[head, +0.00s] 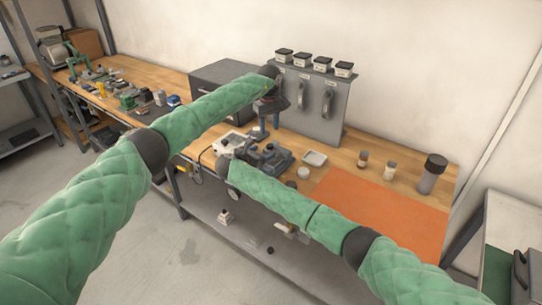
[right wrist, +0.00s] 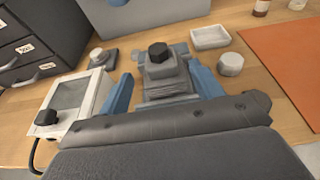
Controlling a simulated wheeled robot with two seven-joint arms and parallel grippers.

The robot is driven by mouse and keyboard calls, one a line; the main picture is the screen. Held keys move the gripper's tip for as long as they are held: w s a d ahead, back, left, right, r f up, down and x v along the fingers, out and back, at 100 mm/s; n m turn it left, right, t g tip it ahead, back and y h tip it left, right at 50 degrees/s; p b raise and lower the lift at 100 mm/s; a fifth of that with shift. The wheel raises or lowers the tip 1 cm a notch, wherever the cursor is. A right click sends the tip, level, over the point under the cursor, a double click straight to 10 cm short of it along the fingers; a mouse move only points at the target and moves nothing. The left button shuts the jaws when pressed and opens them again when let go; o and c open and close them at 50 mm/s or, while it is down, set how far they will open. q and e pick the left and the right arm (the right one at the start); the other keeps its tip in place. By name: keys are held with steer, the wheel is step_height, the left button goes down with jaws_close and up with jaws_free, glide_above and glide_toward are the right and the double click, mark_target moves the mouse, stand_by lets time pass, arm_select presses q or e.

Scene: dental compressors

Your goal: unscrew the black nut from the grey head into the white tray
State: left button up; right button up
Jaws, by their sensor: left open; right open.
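The black nut (right wrist: 158,51) sits on top of the grey head (right wrist: 166,74) in the right wrist view. The head also shows on the bench in the head view (head: 271,157). My right gripper (right wrist: 160,82) is open, its blue fingers on either side of the near part of the grey head; I cannot tell whether they touch it. My left gripper (head: 264,130) is open and points down above and behind the head, apart from the nut. The white tray (right wrist: 210,38) is empty, right of the head; it also shows in the head view (head: 315,158).
A white round piece (right wrist: 230,64) stands by the tray. A white box with a dark panel (right wrist: 80,103) is left of the head. A grey upright panel (head: 312,105) stands behind. An orange mat (head: 375,205), small bottles and a dark jar (head: 432,173) are to the right.

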mark_target(270, 145)
arm_select(q)
steer(key=shift+w+d+f, duration=0.2)
arm_select(e)
steer(key=x, duration=0.5)
steer(key=shift+w+d+f, duration=0.2)
steer(key=shift+w+d, duration=0.05)
arm_select(q)
steer(key=shift+s+a+r, duration=0.2)
steer(key=shift+s, duration=0.05)
arm_select(e)
steer(key=shift+r, duration=0.15)
arm_select(q)
steer(key=shift+w+d+f, duration=0.1)
arm_select(e)
steer(key=shift+w, duration=0.1)
steer(key=shift+c, duration=0.4)
steer(key=c, duration=0.3)
arm_select(q)
steer(key=shift+c, duration=0.4)
arm_select(e)
steer(key=c, duration=0.8)
arm_select(q)
steer(key=shift+w, duration=0.1)
steer(key=shift+c, duration=0.6)
arm_select(e)
jaws_close()
arm_select(q)
steer(key=m, duration=0.4)
steer(key=shift+f, duration=4.05)
